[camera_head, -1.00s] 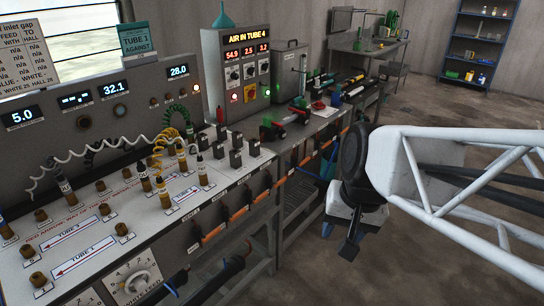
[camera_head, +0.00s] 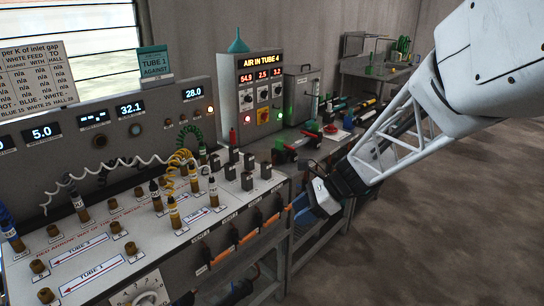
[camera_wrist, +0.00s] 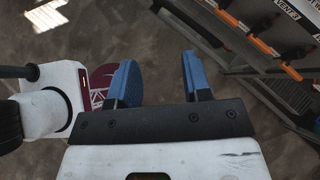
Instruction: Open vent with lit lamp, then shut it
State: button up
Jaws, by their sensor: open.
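A row of vents with orange handles (camera_head: 249,235) runs along the front of the bench, with labels above them. The wrist view shows orange handles (camera_wrist: 262,46) at upper right, one by a label reading VENT. My gripper (camera_head: 297,203) is at the bench front, by the right end of the visible handles. In the wrist view my gripper (camera_wrist: 158,62) has its blue fingers apart, with only floor between them.
The bench top (camera_head: 75,250) holds corks, coiled leads and switches. A control box (camera_head: 262,90) reading AIR IN TUBE 4 has red and green lamps lit. Tools lie on the bench beyond. Floor (camera_head: 450,200) at right is clear.

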jog(key=w+d+f+m+t+y, duration=0.1)
jog(key=w+d+f+m+t, duration=0.2)
jog(key=w+f+m, duration=0.6)
jog(key=w+d+f+m+t+y, duration=0.1)
jog(key=w+d+f+m+t, duration=0.3)
jog(key=w+f+m, duration=0.5)
jog(key=w+d+f+m+t+y, duration=0.1)
jog(key=w+d+f+m+t, duration=0.2)
jog(key=w+f+m, duration=0.6)
jog(key=w+t, duration=0.2)
jog(key=shift+w+d+f+t, duration=0.2)
jog(key=shift+w+f+t, duration=0.1)
jog(key=shift+w+f, duration=0.1)
jog(key=shift+w+a, duration=0.1)
jog(key=shift+a, duration=0.05)
jog(key=x, duration=0.7)
jog(key=shift+w+a, duration=0.25)
jog(key=shift+a, duration=0.05)
jog(key=shift+w+a, duration=0.15)
jog(key=shift+w+a, duration=0.5)
